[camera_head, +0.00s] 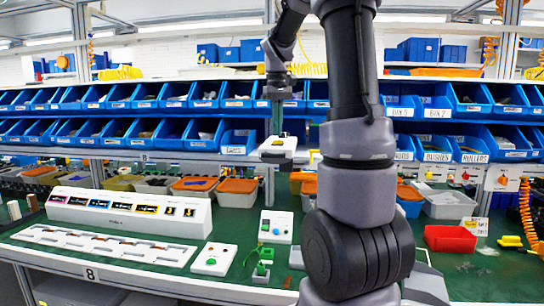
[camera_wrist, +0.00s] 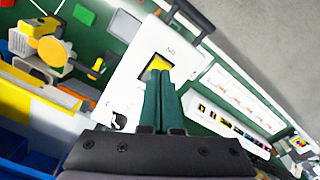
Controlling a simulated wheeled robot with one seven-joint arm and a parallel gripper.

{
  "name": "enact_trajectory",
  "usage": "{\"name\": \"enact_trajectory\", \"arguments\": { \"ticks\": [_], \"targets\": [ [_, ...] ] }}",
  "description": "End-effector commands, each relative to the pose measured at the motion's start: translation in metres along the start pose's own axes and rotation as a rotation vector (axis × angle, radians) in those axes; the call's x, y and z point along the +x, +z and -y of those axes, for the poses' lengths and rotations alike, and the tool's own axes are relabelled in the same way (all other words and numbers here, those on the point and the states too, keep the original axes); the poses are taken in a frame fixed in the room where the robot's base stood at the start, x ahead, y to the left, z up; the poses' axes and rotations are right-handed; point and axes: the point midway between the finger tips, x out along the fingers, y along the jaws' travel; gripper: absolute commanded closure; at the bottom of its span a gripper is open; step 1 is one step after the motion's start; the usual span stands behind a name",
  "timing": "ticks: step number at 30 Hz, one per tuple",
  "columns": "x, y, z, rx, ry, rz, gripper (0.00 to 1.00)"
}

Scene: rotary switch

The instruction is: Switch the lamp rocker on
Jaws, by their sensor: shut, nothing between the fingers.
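The lamp rocker (camera_wrist: 156,64) shows in the wrist view as a yellow piece in a dark frame on a white box (camera_wrist: 130,75). Lettering that looks like an upside-down "ON" is beside it. My gripper (camera_wrist: 165,78) is shut and empty, its green fingers together. The fingertips overlap the rocker's lower right part and hide some of it. I cannot tell whether they touch it or which way it is tilted. In the head view, my gripper (camera_head: 277,132) points down over the small white box (camera_head: 279,150), where the rocker is too small to read.
A long white panel (camera_head: 130,211) with several displays and a white strip (camera_head: 100,245) lie on the green bench at left. Blue bins (camera_head: 235,142) line the shelves behind. A red bin (camera_head: 450,239) is at right.

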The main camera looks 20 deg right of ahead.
Motion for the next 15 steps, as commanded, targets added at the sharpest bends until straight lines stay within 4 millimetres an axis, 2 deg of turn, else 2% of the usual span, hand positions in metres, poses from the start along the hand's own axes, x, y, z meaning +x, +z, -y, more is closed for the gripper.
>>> {"name": "enact_trajectory", "arguments": {
  "ticks": [15],
  "targets": [
    [0.0080,-0.0002,-0.0001,-0.001,0.000,0.001,1.00]
  ]
}}
